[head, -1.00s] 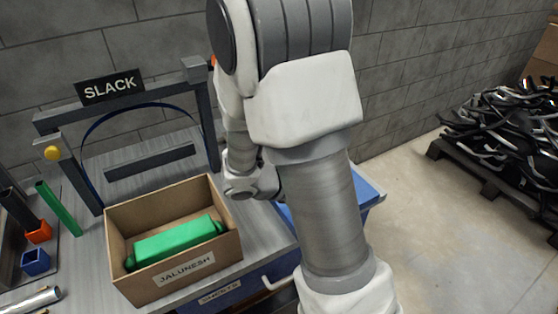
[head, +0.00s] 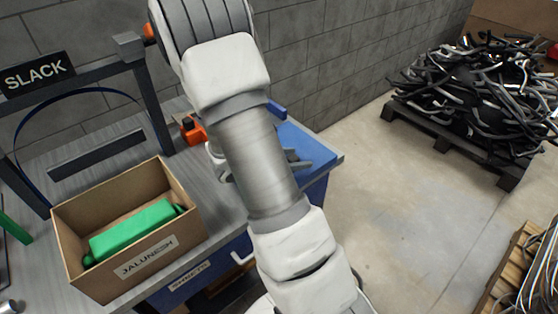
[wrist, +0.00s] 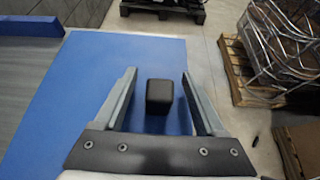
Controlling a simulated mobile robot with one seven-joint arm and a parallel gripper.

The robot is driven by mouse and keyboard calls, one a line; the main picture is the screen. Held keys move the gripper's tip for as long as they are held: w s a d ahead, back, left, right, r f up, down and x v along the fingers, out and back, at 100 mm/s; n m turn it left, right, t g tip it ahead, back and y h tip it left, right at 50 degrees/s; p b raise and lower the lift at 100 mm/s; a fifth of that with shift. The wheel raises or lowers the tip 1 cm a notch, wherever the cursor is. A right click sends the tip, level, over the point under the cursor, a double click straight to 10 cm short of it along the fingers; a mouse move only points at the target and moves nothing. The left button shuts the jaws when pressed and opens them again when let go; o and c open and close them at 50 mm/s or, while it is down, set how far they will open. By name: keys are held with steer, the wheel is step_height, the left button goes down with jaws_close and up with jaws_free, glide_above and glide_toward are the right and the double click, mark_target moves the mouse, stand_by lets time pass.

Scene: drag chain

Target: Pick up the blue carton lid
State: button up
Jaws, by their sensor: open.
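A flat blue panel (head: 308,150) lies at the right end of the bench in the head view. It fills the middle of the wrist view (wrist: 75,110) and looks like the blue carton lid, though I cannot be sure. A black block (wrist: 160,96) stands on it; whether it is the lid's handle I cannot tell. My gripper (wrist: 158,73) is open, with one finger on each side of the black block in the picture. I cannot tell its height above the panel. In the head view my arm hides most of the gripper.
An open cardboard box (head: 75,263) holding a green object (head: 132,231) sits on the bench. An orange and black item (head: 192,130) and a blue bar (head: 277,110) are near the wall. A pallet of black tubing (head: 480,85) stands right, beyond clear floor.

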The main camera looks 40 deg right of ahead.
steer(key=shift+x, duration=0.95)
jaws_close()
